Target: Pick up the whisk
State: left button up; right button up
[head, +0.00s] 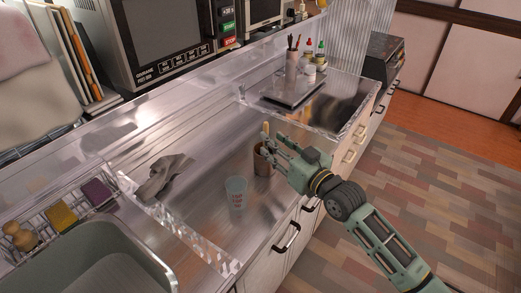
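A brown cup (262,163) stands on the metal counter near its front edge. A thin pale upright piece (266,129) shows above the cup, perhaps the handle of the whisk; the whisk itself cannot be made out clearly. My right gripper (268,147) comes in from the right, with its fingers spread apart at the cup's upper part and the pale piece. It partly hides the cup's rim, and I cannot tell whether it touches either. My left gripper is not in view.
A clear cup (236,192) stands just left of the brown cup. A grey cloth (164,177) lies further left. The sink (95,262) and a wire rack with sponges (60,217) are at lower left. A dark tray (293,92) with bottles is behind.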

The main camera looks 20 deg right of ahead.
aim_at(265, 145)
jog(key=x, duration=0.6)
jog(key=shift+w+d+p, duration=0.2)
jog(key=shift+d+p, duration=0.15)
jog(key=shift+r, duration=0.1)
grip_shut()
